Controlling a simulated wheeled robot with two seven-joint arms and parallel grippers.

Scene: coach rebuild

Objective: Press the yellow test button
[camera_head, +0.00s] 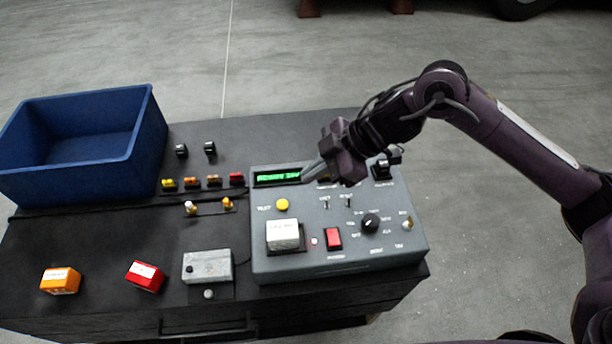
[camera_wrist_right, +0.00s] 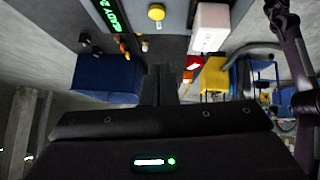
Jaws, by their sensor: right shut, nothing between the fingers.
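The yellow test button (camera_head: 282,204) is a small round cap on the left part of the grey control panel (camera_head: 300,262), below the green-lit display (camera_head: 278,177). It also shows at the top of the right wrist view (camera_wrist_right: 156,12). My right gripper (camera_head: 308,174) is shut and empty. Its fingertips are above the panel near the right end of the display, up and to the right of the button and apart from it. The shut fingers also show in the wrist view (camera_wrist_right: 160,85). My left gripper is not in view.
A white block-shaped part (camera_head: 283,234) sits on the panel just below the button. A red rocker switch (camera_head: 333,239) and a black knob (camera_head: 370,223) are to its right. A blue bin (camera_head: 140,150), a grey box (camera_head: 207,266), a red block (camera_head: 145,277) and an orange block (camera_head: 60,281) are on the bench's left.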

